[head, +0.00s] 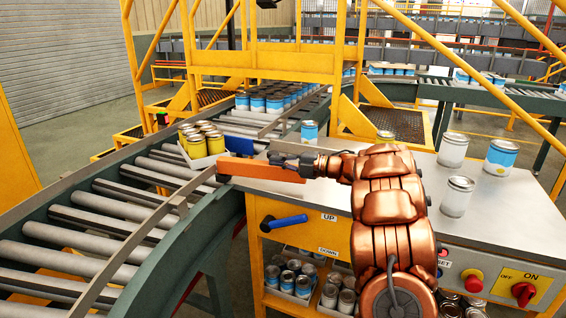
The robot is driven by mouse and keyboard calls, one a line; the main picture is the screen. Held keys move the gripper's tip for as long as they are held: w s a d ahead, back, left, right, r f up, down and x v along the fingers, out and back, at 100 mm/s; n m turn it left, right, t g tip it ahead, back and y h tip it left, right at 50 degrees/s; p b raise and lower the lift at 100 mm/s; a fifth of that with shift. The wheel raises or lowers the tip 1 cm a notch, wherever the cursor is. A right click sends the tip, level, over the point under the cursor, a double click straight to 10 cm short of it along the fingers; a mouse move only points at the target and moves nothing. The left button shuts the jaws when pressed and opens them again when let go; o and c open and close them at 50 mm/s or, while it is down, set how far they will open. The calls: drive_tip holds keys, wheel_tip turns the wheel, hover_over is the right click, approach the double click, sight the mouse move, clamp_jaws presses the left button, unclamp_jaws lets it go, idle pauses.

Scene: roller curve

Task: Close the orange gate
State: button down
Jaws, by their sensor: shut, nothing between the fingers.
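The orange gate (250,170) is a flat bar at the right side of the roller conveyor. Its left end is at the conveyor's inner edge and its right end is over the grey worktop. My copper arm reaches in from the lower right. My gripper (277,158) is dark, shut and empty, at the far side of the gate's right half. It looks close to the gate; I cannot tell whether they touch.
A tray (196,161) of yellow cans sits on the conveyor (130,210) just left of the gate, with blue cans (268,101) farther back. Several cans stand on the worktop (330,198). A blue-handled lever (284,222) is on the cabinet front. Yellow railings rise behind.

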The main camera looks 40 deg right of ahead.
drive_tip(key=shift+w+d+f, duration=0.1)
drive_tip(key=shift+w+d, duration=0.5)
drive_tip(key=shift+w, duration=0.15)
drive_tip(key=shift+w+d, duration=0.1)
